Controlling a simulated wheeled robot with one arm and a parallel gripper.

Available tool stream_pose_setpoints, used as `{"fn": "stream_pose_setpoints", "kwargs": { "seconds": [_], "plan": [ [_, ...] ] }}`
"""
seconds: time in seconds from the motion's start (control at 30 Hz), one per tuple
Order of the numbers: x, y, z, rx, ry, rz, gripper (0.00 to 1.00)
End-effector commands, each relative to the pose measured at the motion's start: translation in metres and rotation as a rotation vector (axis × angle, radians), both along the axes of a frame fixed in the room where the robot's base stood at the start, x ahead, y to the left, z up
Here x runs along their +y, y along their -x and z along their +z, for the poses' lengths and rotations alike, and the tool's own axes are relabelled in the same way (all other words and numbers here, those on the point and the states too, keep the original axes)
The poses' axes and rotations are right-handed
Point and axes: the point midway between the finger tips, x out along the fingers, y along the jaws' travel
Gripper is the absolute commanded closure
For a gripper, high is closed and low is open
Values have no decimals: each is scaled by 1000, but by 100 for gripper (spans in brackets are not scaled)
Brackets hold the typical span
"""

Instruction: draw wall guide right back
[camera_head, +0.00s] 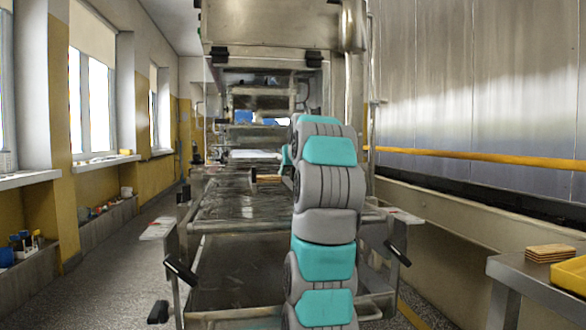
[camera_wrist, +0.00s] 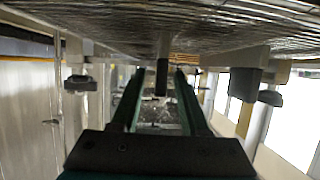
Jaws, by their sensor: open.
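My gripper (camera_wrist: 160,72) shows in the wrist view, its two long dark green fingers apart. A dark knob on a metal post (camera_wrist: 163,76) stands between the fingers in the picture; I cannot tell whether it lies between them in depth. No contact shows. I cannot tell for certain which part is the right wall guide. In the head view my own arm hides my gripper and the middle right of the mesh belt. The wire mesh belt (camera_head: 235,200) runs away from me into the enrober (camera_head: 265,35).
A small brown stack (camera_head: 268,178) lies on the belt. Black handles stick out at the left (camera_head: 180,270) and right (camera_head: 397,253) of the frame. A steel table (camera_head: 525,290) at right holds brown slabs (camera_head: 550,253) and a yellow tray (camera_head: 572,275). The left aisle floor is clear.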

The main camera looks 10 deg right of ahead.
Motion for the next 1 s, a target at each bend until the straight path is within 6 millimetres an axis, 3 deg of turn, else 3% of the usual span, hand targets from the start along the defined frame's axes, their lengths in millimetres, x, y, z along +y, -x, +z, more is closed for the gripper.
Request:
{"fn": "stream_pose_setpoints", "kwargs": {
  "seconds": [0.3, 0.7, 1.0],
  "plan": [
    [0, -2, -1, -1, 0, 1, 56],
    [0, -1, -1, 0, 0, 1, 100],
    [0, -1, 0, 0, 0, 0, 100]
  ]
}}
